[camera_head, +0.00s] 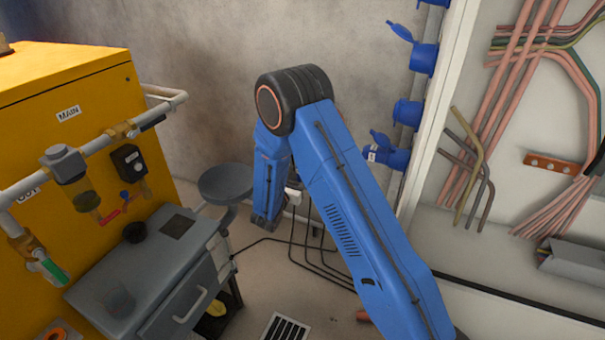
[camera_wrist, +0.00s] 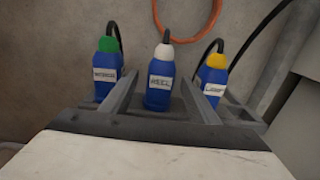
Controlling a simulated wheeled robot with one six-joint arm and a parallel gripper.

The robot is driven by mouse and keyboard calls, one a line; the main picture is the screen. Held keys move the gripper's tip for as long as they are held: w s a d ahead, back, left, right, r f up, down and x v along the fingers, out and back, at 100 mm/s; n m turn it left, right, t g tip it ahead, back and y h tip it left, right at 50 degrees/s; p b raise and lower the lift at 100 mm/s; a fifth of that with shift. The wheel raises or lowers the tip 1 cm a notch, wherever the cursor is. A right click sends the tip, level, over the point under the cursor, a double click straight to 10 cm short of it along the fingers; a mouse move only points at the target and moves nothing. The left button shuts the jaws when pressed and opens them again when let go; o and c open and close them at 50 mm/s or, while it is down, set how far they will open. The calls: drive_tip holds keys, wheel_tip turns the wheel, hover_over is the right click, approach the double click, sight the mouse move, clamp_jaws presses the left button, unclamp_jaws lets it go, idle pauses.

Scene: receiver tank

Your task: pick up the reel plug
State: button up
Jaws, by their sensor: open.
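The reel plug (camera_wrist: 159,88) stands upright in the wrist view, a blue body with a white collar, a black cable from its top and a white label reading REEL. My gripper (camera_wrist: 158,79) appears as two grey fingers spread to the left and right of this plug. They are open, and I see no finger closed on the plug. Whether they reach fully around it is unclear. In the head view my blue arm hides the gripper and the plug.
A green-collared plug (camera_wrist: 107,68) stands left of the reel plug and a yellow-collared plug (camera_wrist: 214,80) right, both close by. An orange hose (camera_wrist: 187,41) hangs behind. The head view shows a yellow cabinet (camera_head: 75,85), a grey bench (camera_head: 135,260), a stool (camera_head: 226,183) and blue wall sockets (camera_head: 408,112).

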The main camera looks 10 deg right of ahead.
drive_tip(key=x, duration=0.3)
drive_tip(key=shift+w+d+r, duration=0.1)
drive_tip(key=shift+w+r, duration=0.05)
drive_tip(key=shift+w, duration=0.05)
drive_tip(key=shift+c, duration=0.3)
drive_tip(key=c, duration=1.2)
drive_tip(key=shift+c, duration=0.2)
drive_tip(key=shift+r, duration=0.1)
wheel_tip(320, 180, up, 10)
drive_tip(key=shift+f, duration=0.1)
